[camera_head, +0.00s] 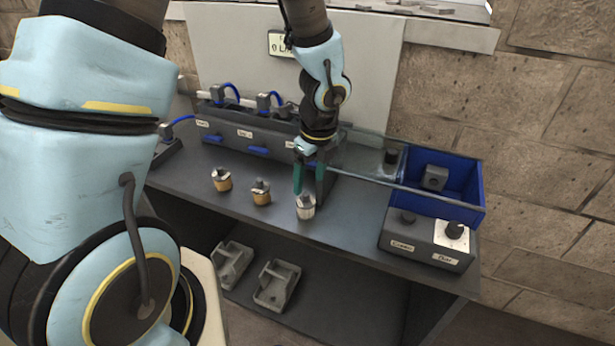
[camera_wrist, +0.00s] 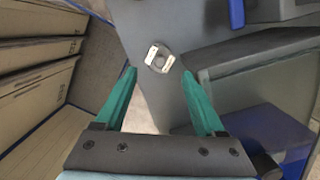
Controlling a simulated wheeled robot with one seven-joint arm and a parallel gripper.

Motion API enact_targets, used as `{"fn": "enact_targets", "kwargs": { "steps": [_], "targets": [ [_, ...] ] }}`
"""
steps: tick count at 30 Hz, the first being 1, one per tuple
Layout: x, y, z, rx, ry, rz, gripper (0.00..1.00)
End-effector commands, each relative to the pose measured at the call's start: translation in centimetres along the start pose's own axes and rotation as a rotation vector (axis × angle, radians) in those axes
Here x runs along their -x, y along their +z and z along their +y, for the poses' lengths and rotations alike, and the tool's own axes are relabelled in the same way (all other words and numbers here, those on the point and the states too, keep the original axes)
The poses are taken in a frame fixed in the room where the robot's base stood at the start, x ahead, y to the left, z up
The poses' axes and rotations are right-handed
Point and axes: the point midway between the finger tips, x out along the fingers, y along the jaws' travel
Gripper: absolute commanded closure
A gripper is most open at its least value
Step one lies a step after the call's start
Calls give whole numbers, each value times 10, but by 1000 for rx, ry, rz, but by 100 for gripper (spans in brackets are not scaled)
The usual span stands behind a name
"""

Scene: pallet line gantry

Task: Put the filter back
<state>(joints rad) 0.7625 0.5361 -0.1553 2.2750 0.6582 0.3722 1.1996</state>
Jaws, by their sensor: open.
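Three small filters with metal tops stand on the dark bench. Two have amber bodies, the left one (camera_head: 221,180) and the middle one (camera_head: 261,192). The right one (camera_head: 306,208) has a pale, whitish body. My gripper (camera_head: 309,188) is open and points down, close above and behind the pale filter. In the wrist view my gripper (camera_wrist: 159,74) has its two green fingers apart with nothing between them. A filter top (camera_wrist: 158,58) shows just beyond the fingertips. It looks untouched.
A dark housing row (camera_head: 246,133) with blue tabs and blue hoses stands behind the filters. A blue bin (camera_head: 472,213) and a labelled control box (camera_head: 425,246) are at right. A clear panel edge runs near my gripper. Grey parts (camera_head: 277,284) lie on the lower shelf.

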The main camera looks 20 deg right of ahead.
Motion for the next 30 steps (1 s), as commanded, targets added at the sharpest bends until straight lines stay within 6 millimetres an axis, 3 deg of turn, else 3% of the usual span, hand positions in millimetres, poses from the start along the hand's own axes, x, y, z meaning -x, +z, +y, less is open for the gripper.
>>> {"fn": "enact_targets", "kwargs": {
  "steps": [1, 6, 13, 17, 20, 24, 27, 30],
  "targets": [
    [16, 1, 0, 0, 0, 0, 29],
    [32, 1, 0, 1, 1, 0, 29],
    [35, 1, 1, 7, 1, 0, 29],
    [41, 18, 11, 147, 3, -1, 29],
    [55, 53, 38, 477, 8, 0, 29],
    [83, 111, 107, 1237, 15, 15, 29],
    [101, 134, 154, 1753, 15, 36, 29],
    [114, 144, 191, 2171, 15, 63, 29]
  ]
}}
